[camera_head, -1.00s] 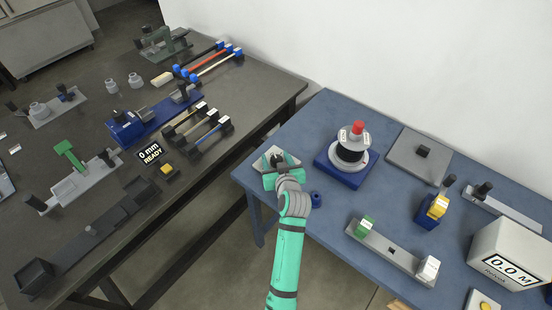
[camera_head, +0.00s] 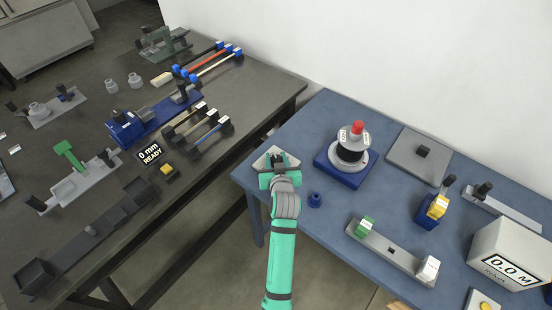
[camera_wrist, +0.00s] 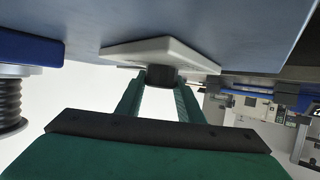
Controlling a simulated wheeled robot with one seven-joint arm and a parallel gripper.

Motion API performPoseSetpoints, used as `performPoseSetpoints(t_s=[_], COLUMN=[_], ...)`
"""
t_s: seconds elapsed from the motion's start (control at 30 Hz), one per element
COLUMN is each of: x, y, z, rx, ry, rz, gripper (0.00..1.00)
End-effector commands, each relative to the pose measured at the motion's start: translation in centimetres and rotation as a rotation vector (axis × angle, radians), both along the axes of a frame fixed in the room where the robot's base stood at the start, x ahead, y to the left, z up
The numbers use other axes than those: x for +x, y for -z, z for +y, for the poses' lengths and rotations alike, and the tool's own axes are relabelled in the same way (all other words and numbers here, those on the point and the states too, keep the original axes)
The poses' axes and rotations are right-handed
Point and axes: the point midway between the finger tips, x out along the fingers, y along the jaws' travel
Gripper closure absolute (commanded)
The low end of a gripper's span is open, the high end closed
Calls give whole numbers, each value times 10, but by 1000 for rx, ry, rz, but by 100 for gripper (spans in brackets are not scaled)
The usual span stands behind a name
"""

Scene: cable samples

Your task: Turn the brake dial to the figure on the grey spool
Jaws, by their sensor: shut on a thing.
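The brake dial is a dark round knob (camera_wrist: 161,76) on a pale plate (camera_wrist: 150,50), which lies near the left corner of the blue table. My gripper (camera_head: 278,162) is over the plate in the head view and hides most of the knob. In the wrist view its two green fingers stand on either side of the knob, shut on it. The grey spool (camera_head: 352,150), wound with black cable and topped by a red knob (camera_head: 358,127), sits on a blue base to the right. White labels on the spool are too small to read. The dial's markings are not visible.
A small blue ring (camera_head: 315,200) lies right of my arm. A grey rail (camera_head: 390,251) with green and white blocks, a yellow-and-blue device (camera_head: 433,207) and a white 0.0 M display box (camera_head: 510,255) stand farther right. A gap separates the dark bench (camera_head: 240,125).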

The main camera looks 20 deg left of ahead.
Motion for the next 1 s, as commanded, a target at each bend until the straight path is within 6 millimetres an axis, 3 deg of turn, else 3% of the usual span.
performPoseSetpoints(t_s=[1.0], x=[0], y=[-1], z=[4], rx=[-1], ry=[770], rz=[-2], gripper=[88])
